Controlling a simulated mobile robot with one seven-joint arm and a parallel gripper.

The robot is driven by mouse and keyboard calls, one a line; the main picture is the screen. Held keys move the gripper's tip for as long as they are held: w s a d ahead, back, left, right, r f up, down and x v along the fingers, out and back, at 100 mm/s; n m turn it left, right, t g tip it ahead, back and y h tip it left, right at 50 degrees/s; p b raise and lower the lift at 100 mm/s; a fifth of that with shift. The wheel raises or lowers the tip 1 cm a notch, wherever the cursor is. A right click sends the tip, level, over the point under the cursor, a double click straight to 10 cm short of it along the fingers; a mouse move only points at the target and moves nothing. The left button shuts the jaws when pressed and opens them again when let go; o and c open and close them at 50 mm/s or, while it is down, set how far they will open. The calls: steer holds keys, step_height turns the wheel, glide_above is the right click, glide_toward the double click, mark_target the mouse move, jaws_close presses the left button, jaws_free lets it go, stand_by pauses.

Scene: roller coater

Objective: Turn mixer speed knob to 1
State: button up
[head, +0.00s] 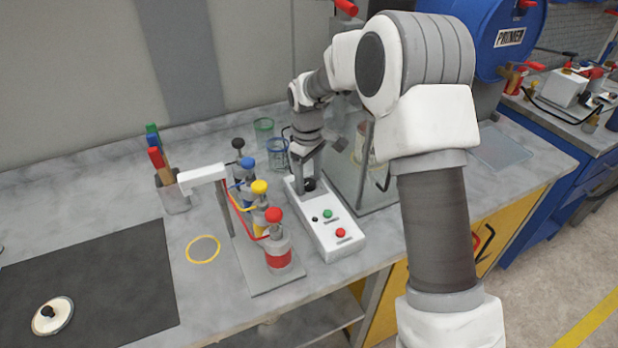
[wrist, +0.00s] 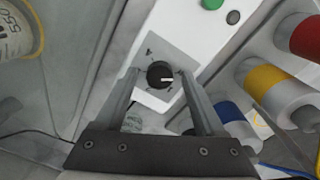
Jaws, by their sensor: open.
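The mixer speed knob (wrist: 160,75) is a round black dial with a white pointer line, set on a grey label plate on the white control box.
The box also carries a green button (head: 327,213), a red button (head: 340,232) and a small black dial (head: 314,219). A rack of colour-capped bottles (head: 276,238) stands close on the left. A clear-walled enclosure (head: 378,195) with a container inside stands on the right. Glass beakers (head: 277,150) stand behind.

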jaws_close()
stand_by(0.4)
steer(key=shift+m, duration=0.4)
steer(key=m, duration=1.1)
stand_by(0.4)
jaws_free()
